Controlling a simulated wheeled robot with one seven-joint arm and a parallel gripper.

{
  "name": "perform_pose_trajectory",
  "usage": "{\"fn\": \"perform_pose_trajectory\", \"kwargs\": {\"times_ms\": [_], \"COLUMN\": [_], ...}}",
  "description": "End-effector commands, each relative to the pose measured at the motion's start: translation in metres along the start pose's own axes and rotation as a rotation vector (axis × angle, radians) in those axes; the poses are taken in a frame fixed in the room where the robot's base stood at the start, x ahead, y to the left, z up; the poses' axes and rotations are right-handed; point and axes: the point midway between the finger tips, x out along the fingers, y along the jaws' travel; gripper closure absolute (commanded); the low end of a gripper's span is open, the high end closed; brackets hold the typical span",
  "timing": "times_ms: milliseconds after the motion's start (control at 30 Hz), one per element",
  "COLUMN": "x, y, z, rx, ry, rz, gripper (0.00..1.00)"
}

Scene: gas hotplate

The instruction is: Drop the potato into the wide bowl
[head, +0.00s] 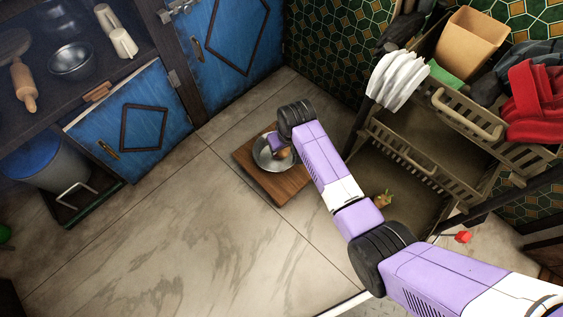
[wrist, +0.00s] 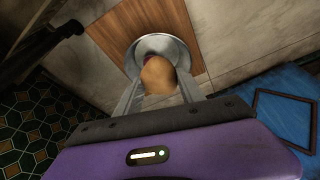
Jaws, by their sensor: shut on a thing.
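The potato (wrist: 158,75) is brown and rounded, held between the two fingers of my gripper (wrist: 158,84) in the wrist view. In the head view the potato (head: 284,153) shows only in part beside my wrist. The wide bowl (head: 268,158) is silver metal and sits on a wooden board on the floor. In the wrist view the bowl (wrist: 170,45) lies beyond the potato, which overlaps it. I cannot tell exactly how high the potato is above the bowl. A small purple thing (wrist: 148,57) shows at the potato's edge.
The wooden board (head: 291,187) lies on open tiled floor (head: 170,230). A slatted rack (head: 410,160) with cloths and a box stands at the right. Blue cabinet doors (head: 135,125) and a bin (head: 55,165) are at the left.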

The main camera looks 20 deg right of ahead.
Motion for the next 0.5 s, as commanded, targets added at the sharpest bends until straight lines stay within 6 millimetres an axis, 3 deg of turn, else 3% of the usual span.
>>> {"fn": "perform_pose_trajectory", "kwargs": {"times_ms": [33,133,500], "x": [0.018,0.036,0.064], "y": [0.0,0.0,0.0], "z": [0.006,0.011,0.019], "rx": [0.0,0.0,0.0], "ry": [-0.001,0.0,0.0], "rz": [0.0,0.0,0.0], "gripper": [1.0,1.0,1.0]}}
